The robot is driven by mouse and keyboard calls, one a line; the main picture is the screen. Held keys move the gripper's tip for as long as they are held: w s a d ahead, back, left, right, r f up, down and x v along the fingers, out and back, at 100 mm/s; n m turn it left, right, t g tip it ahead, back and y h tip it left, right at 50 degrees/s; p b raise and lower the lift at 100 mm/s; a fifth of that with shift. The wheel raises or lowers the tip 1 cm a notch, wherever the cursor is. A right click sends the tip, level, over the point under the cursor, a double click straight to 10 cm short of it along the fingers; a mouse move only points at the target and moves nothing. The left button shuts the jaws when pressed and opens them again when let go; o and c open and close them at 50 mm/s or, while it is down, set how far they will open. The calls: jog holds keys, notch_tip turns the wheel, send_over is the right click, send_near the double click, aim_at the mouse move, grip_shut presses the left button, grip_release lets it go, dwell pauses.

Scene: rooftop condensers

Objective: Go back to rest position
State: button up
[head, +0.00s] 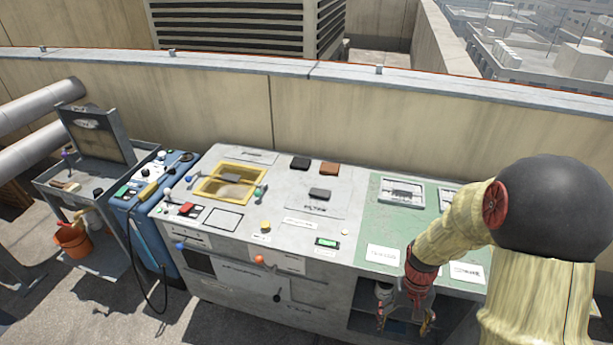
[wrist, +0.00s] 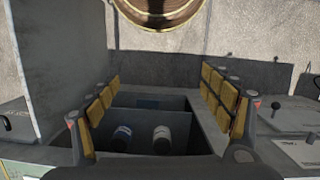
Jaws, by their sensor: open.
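My gripper (head: 405,326) hangs in front of the right part of the workbench, beside the open bay (head: 362,300) under the green top. Its two fingers are apart with nothing between them. In the wrist view my gripper (wrist: 158,100) shows its yellow finger pads spread wide to the left and right. Between and beyond them is a dark open compartment. A blue-and-white cylinder (wrist: 122,138) and a white cylinder (wrist: 161,138) with a dark end lie in it. My arm hides part of the green top.
The grey workbench top (head: 340,190) carries a yellow-framed recess (head: 232,183), dark blocks and a brown block (head: 329,168). A blue unit (head: 150,200) and a cart with an orange bucket (head: 72,240) stand left. A parapet wall (head: 200,100) runs behind. Floor in front is clear.

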jog(key=s+a+r+t, duration=0.2)
jog(key=s+r, duration=0.1)
jog(key=r, duration=0.8)
jog(key=s+a+r+n+t+p, duration=0.1)
jog(key=s+a+r+t, duration=0.2)
jog(key=r, duration=0.8)
jog(key=s+a+r+n+t, duration=0.1)
jog(key=s+r, duration=0.3)
jog(key=r, duration=0.7)
jog(key=shift+s+a+t, duration=0.15)
jog(key=shift+a+t, duration=0.5)
jog(key=shift+t, duration=0.25)
jog(key=shift+c, duration=0.7)
